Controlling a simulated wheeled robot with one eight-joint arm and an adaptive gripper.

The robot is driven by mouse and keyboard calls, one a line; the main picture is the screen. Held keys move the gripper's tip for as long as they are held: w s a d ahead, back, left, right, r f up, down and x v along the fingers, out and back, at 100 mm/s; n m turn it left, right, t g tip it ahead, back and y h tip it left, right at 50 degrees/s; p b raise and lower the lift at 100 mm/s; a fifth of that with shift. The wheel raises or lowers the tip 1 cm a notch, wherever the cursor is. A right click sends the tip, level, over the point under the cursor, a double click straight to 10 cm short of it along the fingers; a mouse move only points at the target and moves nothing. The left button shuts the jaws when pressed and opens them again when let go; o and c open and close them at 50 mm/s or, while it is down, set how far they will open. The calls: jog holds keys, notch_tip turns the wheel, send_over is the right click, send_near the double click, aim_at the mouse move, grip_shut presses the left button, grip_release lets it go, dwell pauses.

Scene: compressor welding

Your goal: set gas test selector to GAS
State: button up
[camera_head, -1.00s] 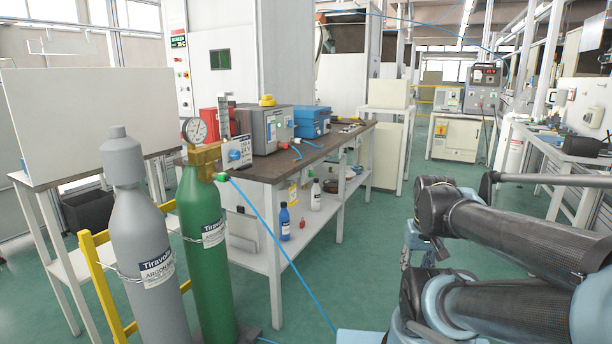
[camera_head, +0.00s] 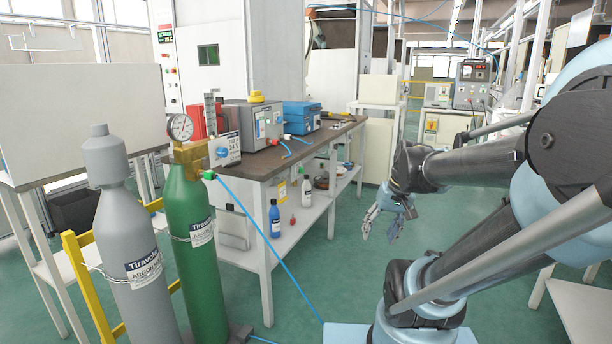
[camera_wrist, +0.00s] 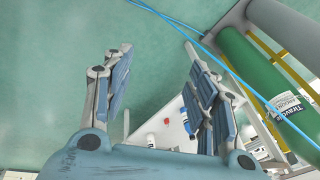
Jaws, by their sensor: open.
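I cannot make out a gas test selector or its setting. A grey machine (camera_head: 252,126) with small controls and a red fitting on its front stands on the dark-topped bench (camera_head: 233,178). A small white panel with a blue knob (camera_head: 223,152) sits at the bench's near end, by the gas regulator (camera_head: 188,152). My gripper (camera_head: 381,236) hangs over the floor right of the bench, apart from it, fingers pointing down.
A green cylinder (camera_head: 190,240) and a grey cylinder (camera_head: 130,235) stand at the bench's near end. A blue hose (camera_head: 262,255) runs from the green cylinder down to the floor. Bottles (camera_head: 275,218) stand on the lower shelf. The green floor right of the bench (camera_head: 345,260) is clear.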

jog(key=w+a+r+y, duration=0.2)
jog(key=w+a+y, duration=0.1)
jog(key=w, duration=0.7)
jog(key=w+a+r+n+t+y, duration=0.15)
jog(key=w+a, duration=0.25)
jog(key=w, duration=0.7)
jog(key=w+a+r+m+y, duration=0.1)
jog(key=w+a+r+y, duration=0.2)
jog(key=w, duration=0.7)
jog(key=t+y, duration=0.2)
jog(key=y, duration=0.5)
send_near(303, 171)
jog(key=x, duration=0.8)
jog(key=shift+w+n, duration=0.4)
jog(key=shift+n, duration=0.05)
jog(key=shift+a+f, duration=0.1)
jog(key=shift+a, duration=0.05)
jog(key=shift+c, duration=0.3)
jog(key=c, duration=1)
